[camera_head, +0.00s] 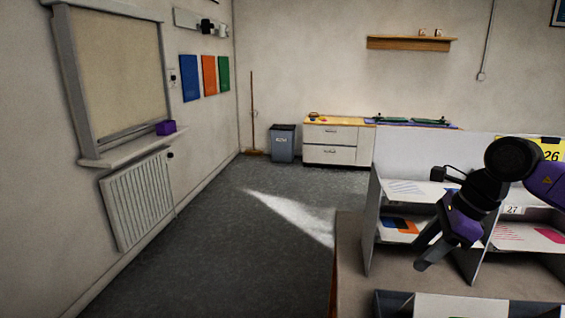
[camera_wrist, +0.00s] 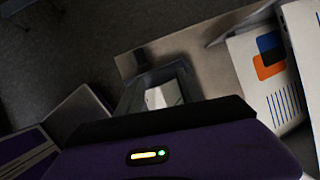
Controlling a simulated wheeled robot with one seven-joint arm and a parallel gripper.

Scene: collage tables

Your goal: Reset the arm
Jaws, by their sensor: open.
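My arm comes in from the right in the head view, purple and black. My gripper (camera_head: 426,252) is open and points down and left, in front of the shelf unit (camera_head: 369,245). I see nothing between its fingers in the head view. In the wrist view, the dark fingers are hard to tell from what lies behind them.
A shelf unit with papers stands on the brown table (camera_head: 347,262). A dark tray (camera_head: 390,304) lies at the front. A bin (camera_head: 283,145) and a drawer cabinet (camera_head: 331,156) stand at the back. The grey floor (camera_head: 230,245) on the left is clear.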

